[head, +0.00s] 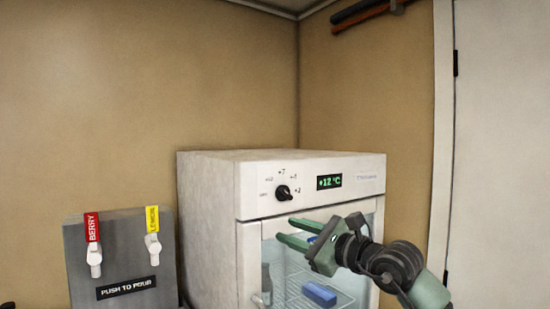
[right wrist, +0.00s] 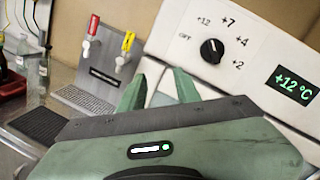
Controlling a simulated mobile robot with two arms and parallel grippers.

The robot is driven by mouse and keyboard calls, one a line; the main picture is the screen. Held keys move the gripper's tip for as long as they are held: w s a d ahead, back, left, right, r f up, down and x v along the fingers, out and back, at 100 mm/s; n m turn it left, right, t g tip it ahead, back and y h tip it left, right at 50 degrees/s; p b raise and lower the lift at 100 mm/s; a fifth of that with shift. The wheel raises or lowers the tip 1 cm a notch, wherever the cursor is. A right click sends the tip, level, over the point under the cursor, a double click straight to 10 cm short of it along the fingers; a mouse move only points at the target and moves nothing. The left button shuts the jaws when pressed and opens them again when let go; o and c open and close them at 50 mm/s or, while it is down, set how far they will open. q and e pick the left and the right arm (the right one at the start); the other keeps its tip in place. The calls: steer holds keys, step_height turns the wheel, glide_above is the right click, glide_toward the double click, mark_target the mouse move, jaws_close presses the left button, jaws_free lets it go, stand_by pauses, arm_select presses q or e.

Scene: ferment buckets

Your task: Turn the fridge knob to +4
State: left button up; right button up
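The fridge (head: 207,225) is a white box with a glass door. Its black round knob (head: 283,193) sits on the upper front panel and also shows in the right wrist view (right wrist: 212,51). Labels OFF, +12, +7, +4 and +2 ring the knob; I cannot tell surely which its pointer marks. The green display (head: 329,181) reads +12 °C, also in the right wrist view (right wrist: 293,86). My right gripper (head: 287,231) is open and empty, its fingers apart, below the knob and in front of the door, not touching the knob. My left gripper is out of view.
A steel dispenser (head: 122,260) with a red BERRY tap (head: 93,245) and a yellow-labelled tap (head: 153,235) stands left of the fridge. A blue block (head: 319,294) lies on a rack behind the glass. In the right wrist view, bottles (right wrist: 22,55) and a dark mat (right wrist: 38,124) are at left.

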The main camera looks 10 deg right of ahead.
mark_target(288, 194)
steer(key=w+d+r+t+h+p, duration=0.1)
steer(key=w+d+r+h+p, duration=0.15)
steer(key=d+r, duration=0.35)
steer(key=shift+h, duration=0.25)
steer(key=p+x, duration=0.1)
steer(key=x, duration=0.4)
steer(key=a+p+x, duration=0.1)
steer(key=x, duration=0.1)
steer(key=shift+r+p, duration=0.25)
steer(key=shift+p, duration=0.1)
steer(key=shift+w+a+f, duration=0.1)
steer(key=shift+w, duration=0.15)
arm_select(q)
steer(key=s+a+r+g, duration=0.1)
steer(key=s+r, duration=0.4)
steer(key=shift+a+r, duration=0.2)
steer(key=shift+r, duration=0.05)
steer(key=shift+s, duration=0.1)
arm_select(e)
jaws_close()
